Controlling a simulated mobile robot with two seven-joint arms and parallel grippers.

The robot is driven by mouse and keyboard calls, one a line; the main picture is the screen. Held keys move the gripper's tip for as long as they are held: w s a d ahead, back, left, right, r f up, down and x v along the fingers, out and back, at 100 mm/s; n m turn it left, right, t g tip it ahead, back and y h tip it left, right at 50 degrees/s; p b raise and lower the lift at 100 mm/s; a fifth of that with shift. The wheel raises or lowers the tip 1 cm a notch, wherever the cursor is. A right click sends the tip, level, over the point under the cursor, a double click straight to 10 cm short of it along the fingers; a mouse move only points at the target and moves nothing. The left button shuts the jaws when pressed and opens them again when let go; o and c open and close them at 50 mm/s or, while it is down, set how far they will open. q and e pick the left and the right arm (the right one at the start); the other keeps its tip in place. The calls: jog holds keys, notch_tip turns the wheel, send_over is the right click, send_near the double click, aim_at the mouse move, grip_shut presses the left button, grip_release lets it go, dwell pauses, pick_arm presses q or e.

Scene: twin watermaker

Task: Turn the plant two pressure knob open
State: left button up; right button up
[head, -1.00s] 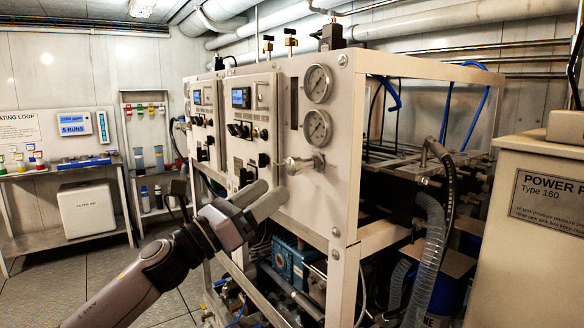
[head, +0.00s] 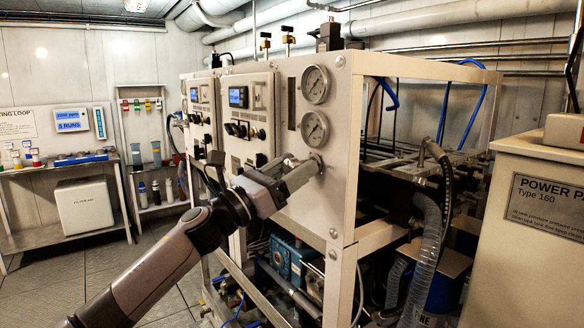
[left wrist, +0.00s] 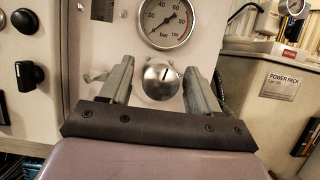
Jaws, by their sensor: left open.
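The silver round pressure knob (left wrist: 161,77) with a dark pointer mark sits on the pale front panel, below a pressure gauge (left wrist: 167,22). The mark stands about upright in the left wrist view. My left gripper (left wrist: 160,73) is open, with one finger on each side of the knob and a small gap visible at each side. In the head view my left gripper (head: 304,168) is at the panel below two gauges (head: 315,128), and its fingers mostly hide the knob. My right gripper is not in view.
The nearer control panel (head: 249,105) has a small blue display and black knobs, left of my gripper. A beige power pack cabinet (head: 535,200) stands at the right. Hoses and pipework fill the frame's lower part. Open floor (head: 50,285) lies at the left.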

pick_arm(q)
jog(key=shift+c, duration=0.3)
jog(key=c, duration=0.9)
jog(key=shift+c, duration=0.2)
